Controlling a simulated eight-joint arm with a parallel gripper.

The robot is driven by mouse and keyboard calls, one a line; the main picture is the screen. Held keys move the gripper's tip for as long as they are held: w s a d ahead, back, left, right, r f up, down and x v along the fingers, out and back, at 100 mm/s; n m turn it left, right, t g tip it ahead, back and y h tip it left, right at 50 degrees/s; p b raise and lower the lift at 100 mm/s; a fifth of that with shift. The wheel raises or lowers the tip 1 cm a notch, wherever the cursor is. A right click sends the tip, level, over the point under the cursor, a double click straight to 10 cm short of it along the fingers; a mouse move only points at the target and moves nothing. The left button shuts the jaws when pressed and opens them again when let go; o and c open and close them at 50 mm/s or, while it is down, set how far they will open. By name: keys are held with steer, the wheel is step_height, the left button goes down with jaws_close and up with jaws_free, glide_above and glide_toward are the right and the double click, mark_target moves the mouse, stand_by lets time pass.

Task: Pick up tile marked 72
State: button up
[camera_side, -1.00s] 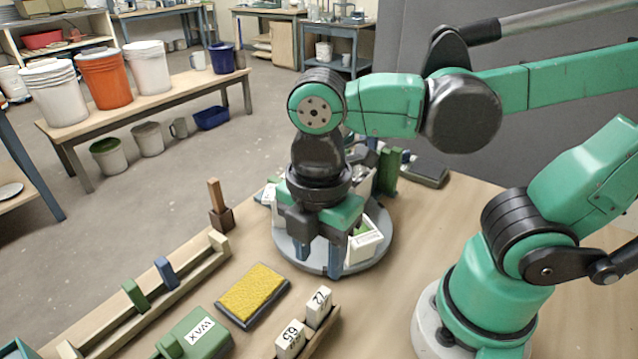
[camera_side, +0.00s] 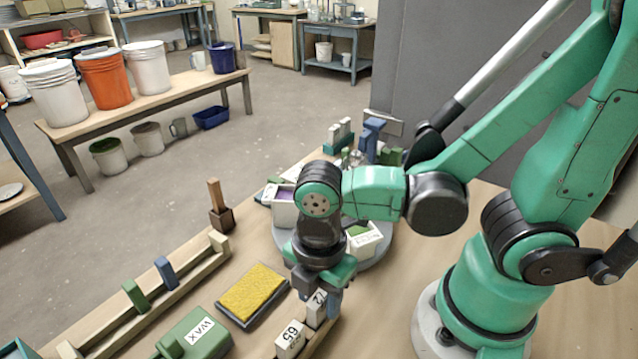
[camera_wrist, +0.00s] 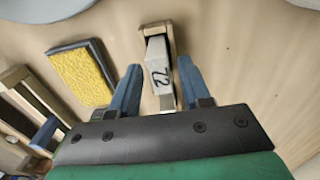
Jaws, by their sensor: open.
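The tile marked 72 (camera_side: 316,306) is a small white block standing in a wooden rack (camera_side: 324,336). My gripper (camera_side: 318,294) is low over it in the side view and partly covers it. In the wrist view the tile (camera_wrist: 158,68) lies between the two blue fingers of my gripper (camera_wrist: 156,84), with a gap on each side. The jaws are open and hold nothing. A second white tile marked 65 (camera_side: 290,337) stands in the same rack, nearer the side camera.
A yellow sponge in a dark tray (camera_side: 253,293) lies left of the rack; it also shows in the wrist view (camera_wrist: 80,72). A green WAX box (camera_side: 196,336) is at the front. A round grey turntable (camera_side: 378,258) with white containers stands behind. Bare table lies to the right.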

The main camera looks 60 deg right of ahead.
mark_target(319, 297)
jaws_close()
steer(key=shift+r, duration=3.75)
steer(key=shift+r, duration=0.1)
